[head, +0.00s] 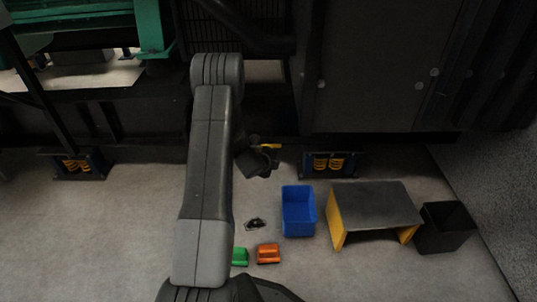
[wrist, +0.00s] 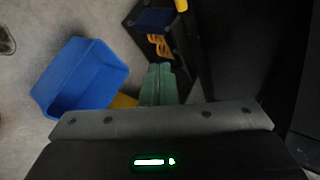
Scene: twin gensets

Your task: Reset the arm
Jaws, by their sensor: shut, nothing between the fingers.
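My arm (head: 207,150) stands tall across the middle of the head view, bent over at the top. My gripper (head: 258,162) hangs in front of the dark machine base, left of a spring mount. In the wrist view my gripper (wrist: 159,68) shows as two greenish fingers pressed together, with nothing between them. The fingertips appear free of any object. The arm hides part of the floor and machine behind it.
A blue bin (head: 298,213), a black-topped stand (head: 376,203) and a black bin (head: 447,228) stand right. Green (head: 240,257) and orange (head: 268,254) objects and a small dark item (head: 255,224) lie near my arm. Left floor (head: 80,235) is clear.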

